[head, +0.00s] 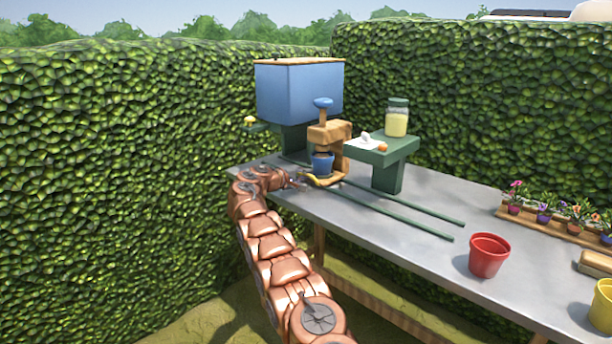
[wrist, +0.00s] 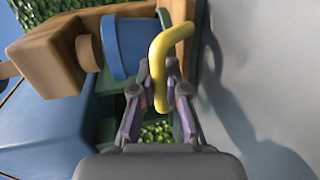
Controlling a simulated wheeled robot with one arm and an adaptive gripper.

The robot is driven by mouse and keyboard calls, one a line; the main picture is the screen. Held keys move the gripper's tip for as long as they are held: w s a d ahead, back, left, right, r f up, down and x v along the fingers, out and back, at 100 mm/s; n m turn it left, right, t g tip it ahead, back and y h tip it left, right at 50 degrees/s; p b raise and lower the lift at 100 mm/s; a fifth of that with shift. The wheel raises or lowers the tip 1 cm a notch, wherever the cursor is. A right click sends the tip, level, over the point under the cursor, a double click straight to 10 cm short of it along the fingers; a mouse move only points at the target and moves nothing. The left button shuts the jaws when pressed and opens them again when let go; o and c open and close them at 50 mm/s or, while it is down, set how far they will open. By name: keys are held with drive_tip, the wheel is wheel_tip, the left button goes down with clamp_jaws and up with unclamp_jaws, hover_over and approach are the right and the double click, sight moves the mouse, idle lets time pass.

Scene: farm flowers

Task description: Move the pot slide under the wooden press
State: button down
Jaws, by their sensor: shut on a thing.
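The wooden press (head: 330,133) with a blue knob on top stands near the far left end of the table. A blue pot (head: 322,164) sits on the pot slide (head: 326,182) directly below the press's wooden head. The pot also shows in the wrist view (wrist: 130,45), beside the wooden press (wrist: 62,58). The slide's yellow handle (wrist: 158,75) is between my gripper's fingers (wrist: 160,92). My gripper (head: 299,183) is shut on this handle, at the table's left edge. The slide's wooden plate shows only partly behind the handle.
Two green rails (head: 400,210) run along the grey table (head: 380,222) from the press. A green stand (head: 385,152) holds a jar (head: 397,118). A blue hopper (head: 298,92) stands behind the press. A red pot (head: 488,254), a yellow pot (head: 602,305) and a flower tray (head: 560,230) are at the right.

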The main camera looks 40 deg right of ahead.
drive_tip(key=c, duration=1.2)
unclamp_jaws()
drive_tip(key=shift+a, duration=0.15)
drive_tip(key=shift+v, duration=0.85)
drive_tip(key=shift+a+r, duration=0.1)
drive_tip(key=shift+a, duration=0.2)
drive_tip(key=shift+v, duration=4.75)
drive_tip(key=shift+w, duration=0.1)
drive_tip(key=shift+a, duration=0.1)
